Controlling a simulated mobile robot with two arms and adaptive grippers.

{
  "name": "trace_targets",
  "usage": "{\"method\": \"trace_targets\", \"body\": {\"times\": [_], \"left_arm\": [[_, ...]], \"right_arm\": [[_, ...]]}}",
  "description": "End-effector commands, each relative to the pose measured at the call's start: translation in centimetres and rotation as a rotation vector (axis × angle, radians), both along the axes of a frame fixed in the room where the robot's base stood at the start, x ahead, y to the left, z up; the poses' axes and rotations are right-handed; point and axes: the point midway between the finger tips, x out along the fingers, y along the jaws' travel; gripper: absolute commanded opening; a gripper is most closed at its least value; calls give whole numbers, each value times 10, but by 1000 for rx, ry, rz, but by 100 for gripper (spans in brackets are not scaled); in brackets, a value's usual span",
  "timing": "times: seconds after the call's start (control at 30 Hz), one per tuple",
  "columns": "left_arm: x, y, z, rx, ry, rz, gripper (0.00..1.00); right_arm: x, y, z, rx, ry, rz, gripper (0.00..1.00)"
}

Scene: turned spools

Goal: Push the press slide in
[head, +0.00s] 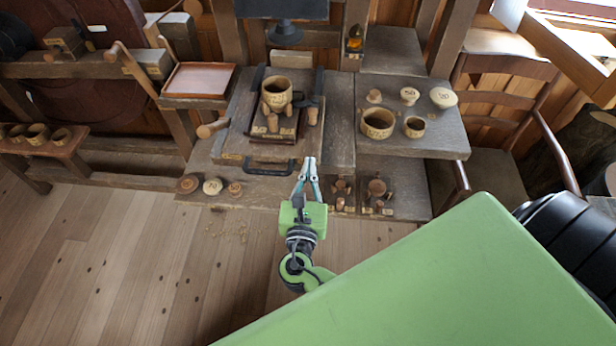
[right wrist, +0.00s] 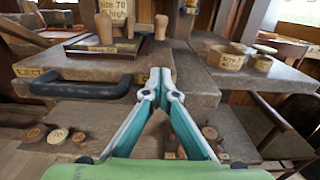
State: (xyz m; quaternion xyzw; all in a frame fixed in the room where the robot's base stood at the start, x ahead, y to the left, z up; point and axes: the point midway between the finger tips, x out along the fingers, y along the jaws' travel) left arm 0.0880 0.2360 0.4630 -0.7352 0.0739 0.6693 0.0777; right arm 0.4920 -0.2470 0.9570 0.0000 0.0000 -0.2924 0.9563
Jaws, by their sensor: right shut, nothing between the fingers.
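The press slide (head: 238,140) appears to be the grey-brown wooden board under the press, with a black bar handle (head: 270,168) on its front edge. The handle also shows at left in the right wrist view (right wrist: 80,88). A labelled wooden cup (head: 277,93) stands on the slide, with wooden pegs in front of it. My right gripper (head: 308,164) is shut and empty. Its tips are in front of the board's front edge, just right of the handle; whether they touch the board I cannot tell. My left gripper is not in view.
A side table (head: 440,145) at right holds wooden cups and lids. Below the bench, small turned pieces (head: 376,187) stand to the right of the gripper and round discs (head: 212,186) lie at left. A reddish tray (head: 199,79) stands at back left.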

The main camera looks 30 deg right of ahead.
Motion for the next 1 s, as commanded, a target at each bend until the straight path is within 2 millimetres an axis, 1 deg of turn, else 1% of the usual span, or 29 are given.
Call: {"method": "trace_targets", "body": {"times": [0.03,0.2,0.4,0.5,0.6,0.73,1.0], "left_arm": [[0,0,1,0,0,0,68],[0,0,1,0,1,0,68],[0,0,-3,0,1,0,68],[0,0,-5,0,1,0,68],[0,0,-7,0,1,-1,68],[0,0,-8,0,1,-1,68],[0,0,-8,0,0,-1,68]], "right_arm": [[11,-8,3,-4,-6,-3,0],[44,-30,3,-5,-6,-3,0],[79,-54,2,-3,-5,-2,0],[93,-63,1,-2,-5,-3,0],[103,-70,2,-2,-5,-1,0],[112,-76,1,-1,-3,-2,0],[116,-79,1,-1,-2,-1,0]]}}
